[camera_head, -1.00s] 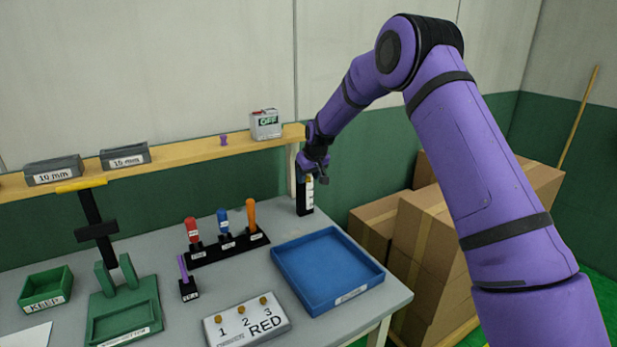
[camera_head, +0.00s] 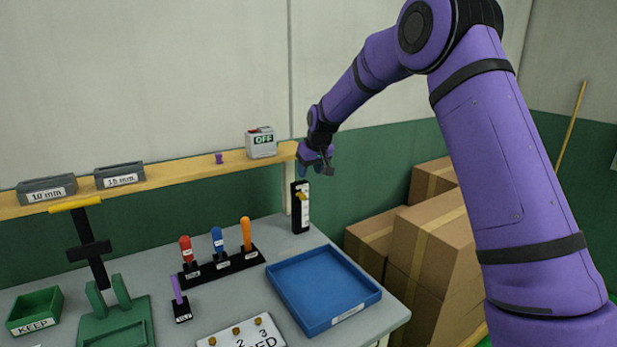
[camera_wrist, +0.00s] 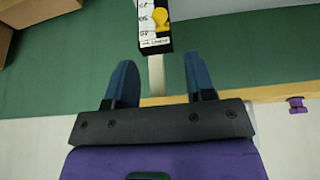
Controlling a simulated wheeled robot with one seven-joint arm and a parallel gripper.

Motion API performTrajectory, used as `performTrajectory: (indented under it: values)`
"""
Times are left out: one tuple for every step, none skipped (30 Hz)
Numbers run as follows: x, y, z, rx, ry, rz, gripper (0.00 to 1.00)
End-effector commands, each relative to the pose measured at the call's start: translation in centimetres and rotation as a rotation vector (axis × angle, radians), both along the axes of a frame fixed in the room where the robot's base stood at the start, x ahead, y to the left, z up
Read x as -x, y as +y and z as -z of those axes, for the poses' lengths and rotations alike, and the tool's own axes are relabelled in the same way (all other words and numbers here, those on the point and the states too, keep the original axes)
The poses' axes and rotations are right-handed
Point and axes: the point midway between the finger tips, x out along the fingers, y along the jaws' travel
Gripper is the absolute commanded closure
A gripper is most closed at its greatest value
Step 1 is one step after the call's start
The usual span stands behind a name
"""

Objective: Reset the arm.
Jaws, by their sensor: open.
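My gripper (camera_head: 318,165) is at the end of my purple arm, above and a little right of the black upright block with a white scale and a yellow knob (camera_head: 301,205). In the wrist view my gripper (camera_wrist: 161,90) has its two blue fingers apart with nothing held between them. The scale block (camera_wrist: 155,25) shows there beyond the fingertips, with its yellow knob on the right side. The gripper looks clear of the block.
A wooden shelf (camera_head: 185,174) runs along the wall and carries an OFF box (camera_head: 261,143) and grey bins. A blue tray (camera_head: 322,290), a tool rack (camera_head: 222,265) and a green fixture (camera_head: 115,318) stand on the table. Cardboard boxes (camera_head: 428,235) are at the right.

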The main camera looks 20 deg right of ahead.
Motion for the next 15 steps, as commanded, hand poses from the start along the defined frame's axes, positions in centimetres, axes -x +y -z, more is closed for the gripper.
performTrajectory:
  values:
    - [0.1, 0.0, -0.1, 0.000, 0.000, 0.000, 0.51]
    - [0.1, 0.0, -0.1, 0.000, 0.000, 0.000, 0.51]
    - [0.1, 0.0, -0.1, 0.000, 0.000, 0.000, 0.51]
    - [0.1, 0.0, -0.1, 0.000, 0.001, 0.000, 0.51]
    - [0.1, 0.0, -0.1, 0.000, 0.001, 0.000, 0.51]
    - [0.1, 0.0, -0.1, 0.000, 0.000, 0.000, 0.51]
    - [0.1, 0.0, -0.1, 0.000, 0.000, 0.000, 0.51]
    - [0.1, 0.0, -0.1, 0.000, 0.000, 0.000, 0.51]
    - [0.1, 0.0, -0.1, 0.000, 0.000, 0.000, 0.51]
    - [0.1, 0.0, -0.2, 0.000, 0.000, 0.000, 0.51]
    - [0.2, 0.0, -0.3, 0.000, 0.000, 0.000, 0.51]
    - [0.4, -0.1, -0.6, 0.001, -0.001, 0.002, 0.51]
    - [0.7, -0.1, -1.0, 0.001, -0.002, 0.003, 0.51]
    - [1.0, -0.1, -1.4, 0.003, -0.004, 0.005, 0.51]
    - [1.6, -0.2, -2.2, 0.003, -0.006, 0.006, 0.51]
